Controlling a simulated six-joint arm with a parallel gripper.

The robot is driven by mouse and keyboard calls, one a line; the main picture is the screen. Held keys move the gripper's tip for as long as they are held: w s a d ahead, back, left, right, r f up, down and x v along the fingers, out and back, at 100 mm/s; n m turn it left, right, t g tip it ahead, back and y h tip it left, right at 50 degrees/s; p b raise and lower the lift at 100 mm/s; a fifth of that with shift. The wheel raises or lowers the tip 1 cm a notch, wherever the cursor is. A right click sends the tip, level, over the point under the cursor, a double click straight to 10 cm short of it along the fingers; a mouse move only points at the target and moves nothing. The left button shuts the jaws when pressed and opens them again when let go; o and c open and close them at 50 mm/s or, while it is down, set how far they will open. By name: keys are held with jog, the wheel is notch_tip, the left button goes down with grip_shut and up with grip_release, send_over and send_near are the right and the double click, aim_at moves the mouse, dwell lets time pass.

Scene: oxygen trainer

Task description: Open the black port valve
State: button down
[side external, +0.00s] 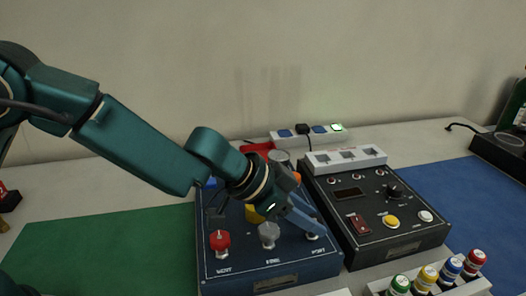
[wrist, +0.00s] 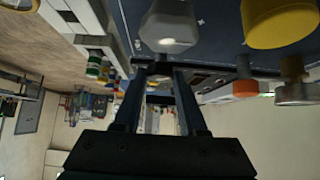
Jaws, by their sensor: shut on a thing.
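The blue valve panel (side external: 228,272) lies on the table, with a red knob (side external: 220,240) at its left and a grey knob (side external: 268,235) in the middle of its front row. The black port valve is at the front right, above the label PORT; only its pale base (side external: 312,237) shows below my fingers. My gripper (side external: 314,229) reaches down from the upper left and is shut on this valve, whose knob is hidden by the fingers. In the wrist view, my two fingers (wrist: 159,72) point up the picture, just below the grey knob (wrist: 168,28).
A yellow knob (wrist: 280,22) is close to my gripper in the wrist view. A black control box (side external: 350,250) with buttons stands right of the panel. Several colored-capped bottles (side external: 428,276) stand in a white rack at the front right. The blue mat (side external: 455,195) has free room.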

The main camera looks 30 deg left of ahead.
jog(key=shift+d+r, duration=0.1)
dwell(0.3)
jog(key=shift+c, duration=2.3)
grip_release()
jog(key=shift+v, duration=2.55)
